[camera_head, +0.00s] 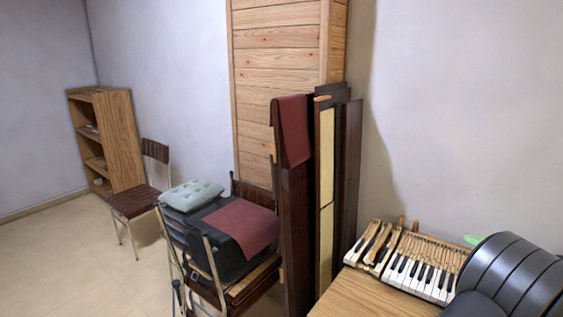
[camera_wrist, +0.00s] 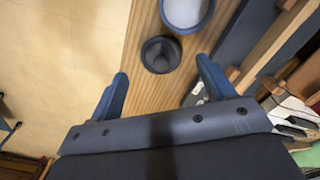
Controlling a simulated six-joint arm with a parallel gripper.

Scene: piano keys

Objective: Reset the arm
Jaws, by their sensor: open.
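My gripper (camera_wrist: 162,68) shows in the wrist view with its two blue fingers spread wide apart. It is open and nothing is held between the fingers. Beyond the fingertips lies a wooden surface (camera_wrist: 140,62) with a small dark round cup (camera_wrist: 160,54) on it. A blue-rimmed bowl (camera_wrist: 186,10) with a pale inside is at the top edge. My gripper's fingers cannot be made out in the head view.
In the head view, piano keys (camera_head: 424,270) lie on a wooden table (camera_head: 365,296) at lower right. Upright dark boards (camera_head: 298,210) and stacked chairs (camera_head: 213,286) stand left of it. Pale floor (camera_head: 75,262) is open at the left. A bookshelf (camera_head: 122,142) stands farther back.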

